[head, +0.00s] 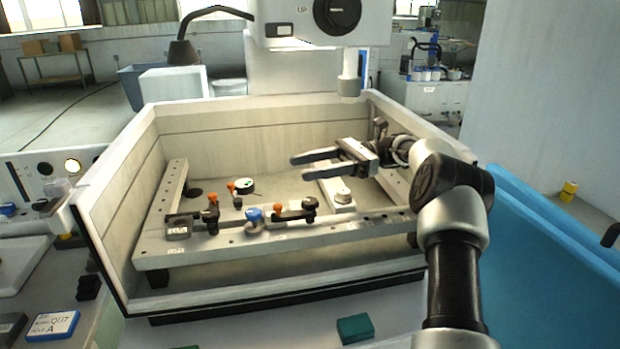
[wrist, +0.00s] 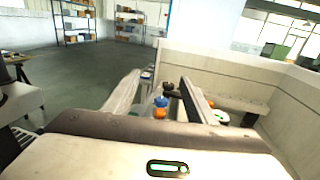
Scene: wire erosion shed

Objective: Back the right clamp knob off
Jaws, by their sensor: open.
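Several orange-topped clamp parts stand in the machine tank. A dark clamp (head: 296,211) lies on the front rail (head: 330,224), with an orange knob (head: 279,208) at its left end. A blue knob (head: 253,215) is just left of it. Another orange-topped clamp (head: 212,213) stands further left. In the wrist view a blue knob (wrist: 161,101) and an orange knob (wrist: 159,113) show between the fingers. Which orange part is the right clamp knob is not certain. My gripper (head: 298,168) is open and empty, above and behind the right-hand clamp, fingers pointing left.
Tank walls (head: 112,205) surround the rails. A machine head with a nozzle (head: 349,86) hangs over the back. A round white gauge (head: 244,186) lies inside the frame. A white block with a round boss (head: 343,196) is under my gripper. A green box (head: 355,328) sits in front.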

